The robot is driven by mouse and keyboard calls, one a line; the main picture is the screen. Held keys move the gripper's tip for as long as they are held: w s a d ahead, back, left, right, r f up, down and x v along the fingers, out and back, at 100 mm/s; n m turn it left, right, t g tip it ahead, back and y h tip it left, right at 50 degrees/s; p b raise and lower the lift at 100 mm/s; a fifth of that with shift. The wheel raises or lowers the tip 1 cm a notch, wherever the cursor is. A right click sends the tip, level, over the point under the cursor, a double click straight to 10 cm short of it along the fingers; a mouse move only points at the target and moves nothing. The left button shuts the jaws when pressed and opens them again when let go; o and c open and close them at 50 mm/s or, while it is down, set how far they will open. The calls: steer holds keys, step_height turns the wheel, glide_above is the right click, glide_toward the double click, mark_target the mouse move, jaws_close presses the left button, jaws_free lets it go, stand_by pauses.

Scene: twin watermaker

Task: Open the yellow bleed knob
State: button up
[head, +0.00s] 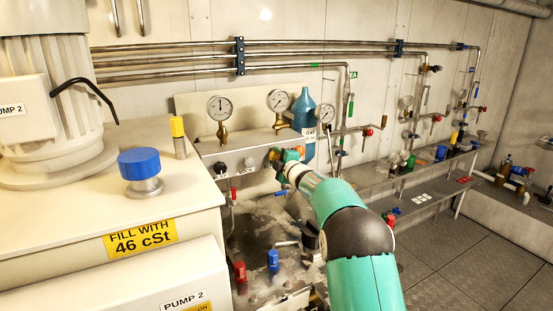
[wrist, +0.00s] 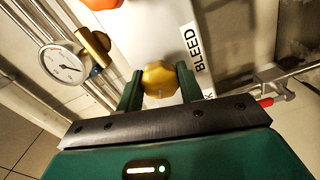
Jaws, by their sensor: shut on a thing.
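The yellow bleed knob (wrist: 160,79) is in the middle of the wrist view, on a pale panel beside a label reading BLEED (wrist: 191,48). My gripper (wrist: 158,88) has one green finger on each side of the knob and is shut on it. In the head view my gripper (head: 277,156) is at the front of the grey panel (head: 240,160), under the gauges.
A round gauge (wrist: 62,65) with a brass fitting (wrist: 93,45) is left of the knob. A red-tipped lever (wrist: 264,101) is at right. In the head view a blue bottle (head: 303,118) stands close behind my gripper. A tank with a blue cap (head: 139,163) is at left.

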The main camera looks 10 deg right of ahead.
steer(key=n, duration=0.5)
steer(key=shift+n, duration=0.3)
stand_by(0.4)
steer(key=o, duration=1)
steer(key=v, duration=1.4)
steer(key=shift+w, duration=0.1)
